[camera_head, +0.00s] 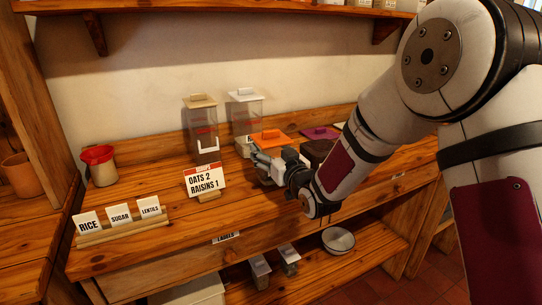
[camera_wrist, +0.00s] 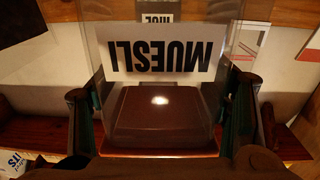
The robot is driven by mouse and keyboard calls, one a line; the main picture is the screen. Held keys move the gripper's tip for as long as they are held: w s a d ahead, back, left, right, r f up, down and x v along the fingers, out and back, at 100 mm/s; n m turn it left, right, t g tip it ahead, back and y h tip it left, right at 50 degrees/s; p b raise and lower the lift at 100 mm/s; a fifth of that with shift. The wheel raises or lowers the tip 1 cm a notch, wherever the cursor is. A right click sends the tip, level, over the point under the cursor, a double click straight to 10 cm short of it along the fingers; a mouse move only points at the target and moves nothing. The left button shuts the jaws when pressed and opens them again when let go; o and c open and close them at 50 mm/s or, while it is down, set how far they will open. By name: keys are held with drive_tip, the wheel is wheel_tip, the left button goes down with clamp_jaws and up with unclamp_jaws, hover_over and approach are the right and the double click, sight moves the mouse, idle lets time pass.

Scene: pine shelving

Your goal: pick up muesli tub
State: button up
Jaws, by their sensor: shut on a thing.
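The muesli tub (camera_wrist: 215,80) is a clear-walled container with a white label reading MUESLI, upside down in the wrist view. A dark brown rounded block shows below the label, with an orange-brown edge under it. My gripper (camera_wrist: 160,115) is shut on the tub, one dark finger along each side. In the head view my gripper (camera_head: 272,165) is at the counter, beside a tub with an orange lid (camera_head: 270,138). My gripper and arm hide much of what is there, and I cannot tell whether the tub touches the counter.
Two tall clear canisters (camera_head: 203,128) stand behind, near the wall. An order card (camera_head: 206,181) reads OATS 2, RAISINS 1. A rack of RICE, SUGAR and LENTILS cards (camera_head: 121,221) and a red-lined pot (camera_head: 99,165) are at left.

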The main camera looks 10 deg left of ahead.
sight(278, 147)
drive_tip(key=r, duration=0.2)
drive_tip(key=s+r, duration=0.1)
drive_tip(key=shift+d, duration=0.35)
drive_tip(key=r+v, duration=0.1)
drive_tip(key=v, duration=1.3)
drive_tip(key=shift+r+p, duration=2.1)
drive_tip(key=shift+r, duration=4.7)
wheel_tip(278, 147, down, 8)
drive_tip(key=shift+s+d+r, duration=0.2)
drive_tip(key=shift+d+r, duration=0.05)
drive_tip(key=shift+d, duration=0.15)
